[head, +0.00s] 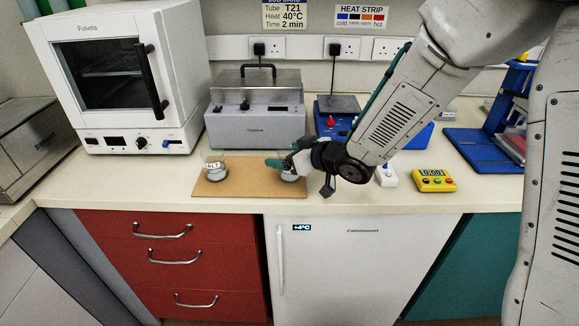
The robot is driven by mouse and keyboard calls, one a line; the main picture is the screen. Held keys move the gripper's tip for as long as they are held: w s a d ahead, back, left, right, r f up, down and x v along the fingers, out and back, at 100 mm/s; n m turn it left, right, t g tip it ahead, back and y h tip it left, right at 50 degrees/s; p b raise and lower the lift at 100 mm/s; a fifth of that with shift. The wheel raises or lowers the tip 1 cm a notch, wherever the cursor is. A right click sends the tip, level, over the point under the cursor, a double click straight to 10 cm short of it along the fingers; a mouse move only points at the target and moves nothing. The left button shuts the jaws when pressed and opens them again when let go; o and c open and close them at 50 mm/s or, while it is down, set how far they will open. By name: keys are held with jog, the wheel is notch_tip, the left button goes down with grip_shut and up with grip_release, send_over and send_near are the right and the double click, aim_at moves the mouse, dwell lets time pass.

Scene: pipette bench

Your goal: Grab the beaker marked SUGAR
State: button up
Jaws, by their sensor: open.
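Two small beakers stand on a brown board (240,186) on the bench. The left beaker (214,174) carries a white label that reads SALT. The right beaker (289,178) is partly hidden by my gripper, and its label cannot be read. My gripper (284,165) is open at the right beaker, with a teal-green finger reaching to its left. I cannot tell whether the fingers touch the beaker or stand on both sides of it.
A white oven (120,75) and a grey lidded bath (256,122) stand behind the board. A yellow timer (433,179) and a blue rack (485,150) are to the right. The bench's front edge runs just before the board.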

jog(key=shift+w+a+f, duration=0.2)
jog(key=shift+w+a, duration=0.15)
jog(key=shift+a, duration=0.05)
jog(key=c, duration=1.1)
